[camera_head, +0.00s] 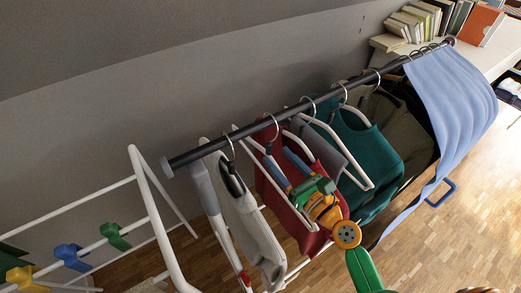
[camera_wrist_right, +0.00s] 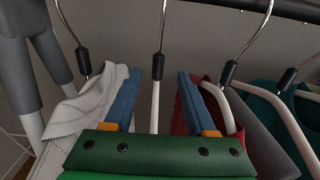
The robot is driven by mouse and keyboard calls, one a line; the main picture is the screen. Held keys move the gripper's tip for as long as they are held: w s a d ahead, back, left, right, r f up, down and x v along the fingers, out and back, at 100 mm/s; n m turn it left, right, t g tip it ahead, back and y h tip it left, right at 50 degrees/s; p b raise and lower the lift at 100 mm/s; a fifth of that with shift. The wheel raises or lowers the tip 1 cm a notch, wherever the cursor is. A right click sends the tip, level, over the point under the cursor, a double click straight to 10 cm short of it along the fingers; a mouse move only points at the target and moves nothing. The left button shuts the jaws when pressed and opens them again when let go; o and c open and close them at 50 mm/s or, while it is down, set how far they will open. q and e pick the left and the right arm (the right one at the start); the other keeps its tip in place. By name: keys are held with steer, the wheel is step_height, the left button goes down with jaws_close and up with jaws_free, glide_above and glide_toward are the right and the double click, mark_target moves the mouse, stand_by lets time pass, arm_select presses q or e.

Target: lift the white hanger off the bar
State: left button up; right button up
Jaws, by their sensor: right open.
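The white hanger (camera_wrist_right: 155,108) hangs from the dark bar (camera_head: 200,152) by a metal hook with a black collar. In the right wrist view its thin white body is seen edge-on and looks bare. My right gripper (camera_wrist_right: 158,76) is open, with one blue finger on each side of the hanger just below the collar. Gaps show between it and both fingers. In the head view the hanger (camera_head: 249,139) is crowded by its neighbours, and my right gripper (camera_head: 277,157) comes up from below. Its lower part is partly hidden. My left gripper is not in view.
A pale garment (camera_wrist_right: 82,112) hangs close on the left; a red garment (camera_head: 279,187) and a teal one (camera_head: 372,165) hang on the right. A blue cloth (camera_head: 450,85) hangs at the bar's far end. A white drying rack (camera_head: 152,205) stands at left.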

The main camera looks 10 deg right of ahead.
mark_target(271, 149)
steer(key=x, duration=0.5)
steer(key=shift+a+r+p, duration=0.2)
steer(key=shift+r+p, duration=0.2)
steer(key=shift+s, duration=0.1)
jaws_close()
stand_by(0.8)
